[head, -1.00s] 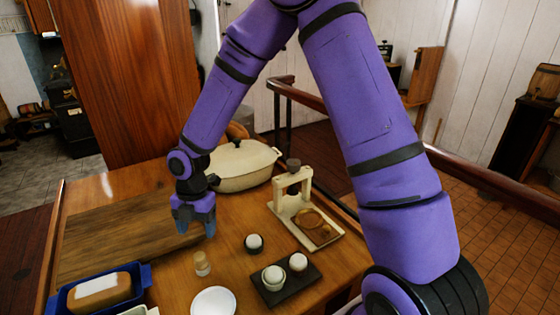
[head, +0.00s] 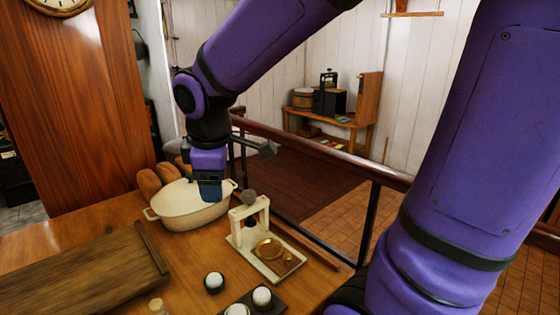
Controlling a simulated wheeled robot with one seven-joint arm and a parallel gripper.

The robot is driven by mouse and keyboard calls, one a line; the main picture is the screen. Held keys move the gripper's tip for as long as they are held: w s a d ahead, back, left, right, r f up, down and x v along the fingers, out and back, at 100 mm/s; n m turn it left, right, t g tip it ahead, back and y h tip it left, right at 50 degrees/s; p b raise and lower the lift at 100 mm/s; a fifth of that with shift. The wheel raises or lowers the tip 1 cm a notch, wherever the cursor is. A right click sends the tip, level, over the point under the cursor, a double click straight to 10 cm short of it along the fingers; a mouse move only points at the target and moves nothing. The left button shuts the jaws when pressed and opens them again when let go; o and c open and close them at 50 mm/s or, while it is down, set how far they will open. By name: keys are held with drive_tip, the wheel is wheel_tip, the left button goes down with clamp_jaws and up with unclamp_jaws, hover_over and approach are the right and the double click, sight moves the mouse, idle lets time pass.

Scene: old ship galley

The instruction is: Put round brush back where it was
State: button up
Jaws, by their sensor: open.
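My gripper (head: 210,192) points down and is open. It shows in front of the right end of a cream lidded pot (head: 182,212); I cannot tell whether the two touch. I see nothing between its jaws. To its right is a cream stand (head: 268,258) with a dark grey rounded piece (head: 249,197) at its top and a brass ring on its base. I cannot tell whether that piece is the round brush, and no other thing is clearly a round brush. A small corked jar (head: 157,305) is cut off at the bottom edge.
A dark cup with white contents (head: 214,282) stands near a dark tray (head: 278,303) with white-topped pieces. A wooden board (head: 85,272) lies at left. Brown loaves (head: 150,184) lie behind the pot. A railing (head: 320,153) runs past the table's far right side.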

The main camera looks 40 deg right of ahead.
drive_tip(key=s+d+r+m+t, duration=0.1)
drive_tip(key=s+d+r+m, duration=0.1)
drive_tip(key=s+m, duration=0.3)
drive_tip(key=s+d+r+m+t+y, duration=0.1)
drive_tip(key=s+r+m, duration=0.3)
drive_tip(key=s, duration=0.4)
drive_tip(key=shift+s+d+r+m, duration=0.2)
drive_tip(key=shift+d+r+m, duration=0.1)
drive_tip(key=shift+d+m, duration=0.55)
